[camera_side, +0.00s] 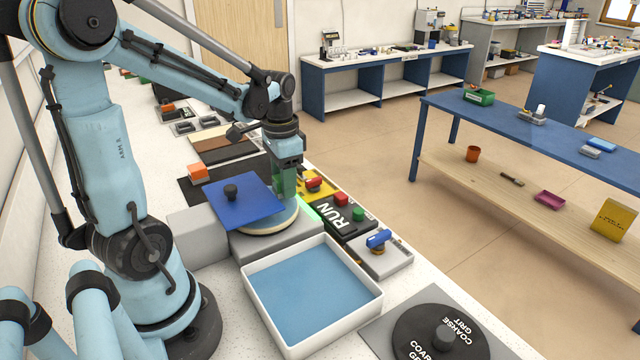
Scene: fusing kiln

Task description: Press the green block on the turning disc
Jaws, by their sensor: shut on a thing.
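My gripper (285,160) points down over the back right part of the turning disc and is shut on the green block (284,184). The block is upright and partly hidden by the jaws. The turning disc (272,222) is round, with a pale rim and a grey-blue top, on a grey housing. I cannot tell whether the block's lower end touches the disc. A blue square plate (245,207) with a black knob covers the disc's left part in this view.
A white tray (376,298) with a blue floor stands in front of the disc. A black RUN panel (347,220) with red and green buttons and a blue-handled valve (379,238) lie to the right. An orange block (197,172) sits on a dark mat. A COARSE GRIT disc (415,325) is at the front.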

